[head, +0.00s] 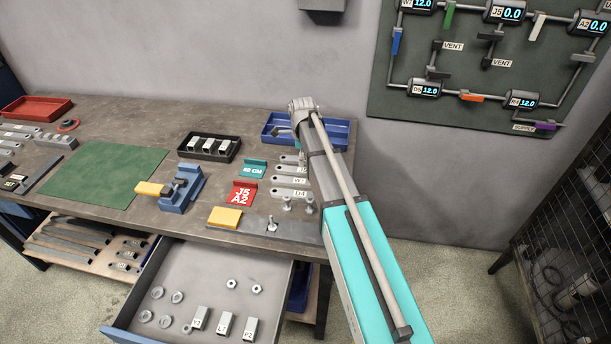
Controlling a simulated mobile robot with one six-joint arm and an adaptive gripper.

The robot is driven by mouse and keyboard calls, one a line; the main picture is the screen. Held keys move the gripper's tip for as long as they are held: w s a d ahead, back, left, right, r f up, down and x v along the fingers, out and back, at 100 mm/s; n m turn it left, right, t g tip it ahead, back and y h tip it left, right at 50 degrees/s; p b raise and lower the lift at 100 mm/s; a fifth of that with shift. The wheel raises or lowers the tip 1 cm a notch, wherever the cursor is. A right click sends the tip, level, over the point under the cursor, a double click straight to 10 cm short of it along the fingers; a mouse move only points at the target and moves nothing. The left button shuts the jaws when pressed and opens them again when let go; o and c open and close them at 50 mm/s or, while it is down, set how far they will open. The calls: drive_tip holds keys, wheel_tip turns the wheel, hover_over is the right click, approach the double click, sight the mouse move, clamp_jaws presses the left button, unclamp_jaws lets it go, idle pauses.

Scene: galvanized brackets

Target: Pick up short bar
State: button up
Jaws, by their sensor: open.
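No part is marked as the short bar, so I cannot tell which it is. Flat grey bars with holes and labels (291,182) lie at the right of the bench, beside and partly behind my arm. A thicker grey bar (56,142) lies at the far left of the bench. Several longer grey bars (68,236) lie on the lower shelf. My gripper (299,106) is at the far end of my arm, near the blue tray at the back right. It is open, with its fingers mostly hidden, and no bar shows in it.
On the bench (110,115) are a green mat (105,172), a blue vise (180,190), a black tray of blocks (209,146), a blue tray (338,128) and a red tray (38,108). An open drawer (215,275) holds nuts, rings and labelled blocks. A wire cage (560,220) stands right.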

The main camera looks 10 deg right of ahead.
sight(303, 170)
idle(0.4)
drive_tip(key=shift+s+f+b, duration=0.2)
drive_tip(key=shift+f+b, duration=2.4)
drive_tip(key=shift+f, duration=0.05)
clamp_jaws()
